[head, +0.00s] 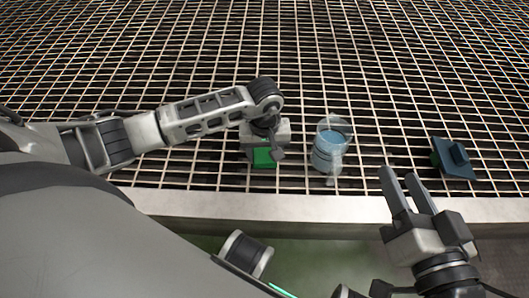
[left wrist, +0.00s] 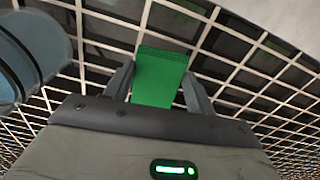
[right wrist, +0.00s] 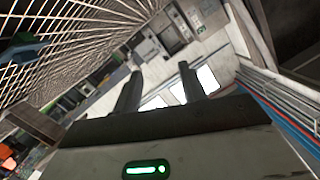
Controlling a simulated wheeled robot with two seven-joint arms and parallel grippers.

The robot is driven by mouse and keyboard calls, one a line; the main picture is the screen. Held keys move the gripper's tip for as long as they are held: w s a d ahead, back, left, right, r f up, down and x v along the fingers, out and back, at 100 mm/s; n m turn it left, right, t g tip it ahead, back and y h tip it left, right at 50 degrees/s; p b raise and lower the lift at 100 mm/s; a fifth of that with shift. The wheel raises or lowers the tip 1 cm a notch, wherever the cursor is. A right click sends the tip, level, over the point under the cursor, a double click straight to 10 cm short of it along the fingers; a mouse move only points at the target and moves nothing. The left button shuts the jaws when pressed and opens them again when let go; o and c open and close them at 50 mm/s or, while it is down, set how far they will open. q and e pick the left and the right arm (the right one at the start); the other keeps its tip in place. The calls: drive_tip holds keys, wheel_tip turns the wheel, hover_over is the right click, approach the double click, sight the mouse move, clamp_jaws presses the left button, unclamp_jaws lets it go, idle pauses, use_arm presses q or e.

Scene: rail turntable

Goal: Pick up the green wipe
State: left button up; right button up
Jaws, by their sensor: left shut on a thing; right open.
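The green wipe (head: 263,158) is a small flat green rectangle at the grating, under my left gripper (head: 263,150) in the head view. In the left wrist view the wipe (left wrist: 157,78) stands between the two fingers of my left gripper (left wrist: 160,85), which are shut on it. Its lower part is hidden by the gripper body. My right gripper (head: 402,190) is open and empty over the front edge, with its fingers apart; the right wrist view also shows its fingers (right wrist: 160,85) with nothing between them.
A clear container of blue liquid (head: 328,150) stands just right of my left gripper; part of it shows in the left wrist view (left wrist: 30,58). A dark blue handled block (head: 454,158) lies further right. The metal grating (head: 330,65) behind is clear, and a pale front rail (head: 250,207) borders it.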

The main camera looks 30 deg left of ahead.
use_arm(q)
drive_tip(key=s+d+r+p, duration=0.5)
drive_tip(key=s+d+r, duration=0.4)
drive_tip(key=s+r, duration=0.1)
drive_tip(key=shift+d+r, duration=0.4)
drive_tip(key=shift+r, duration=0.1)
use_arm(e)
drive_tip(key=shift+s+d+f+n+g+h, duration=0.15)
drive_tip(key=shift+d+f+n+g+h, duration=0.3)
drive_tip(key=shift+f, duration=0.2)
drive_tip(key=shift+s+d+f+n+g+h, duration=0.1)
drive_tip(key=shift+d+f+n+g+h, duration=0.3)
drive_tip(key=shift+f+g+h, duration=0.2)
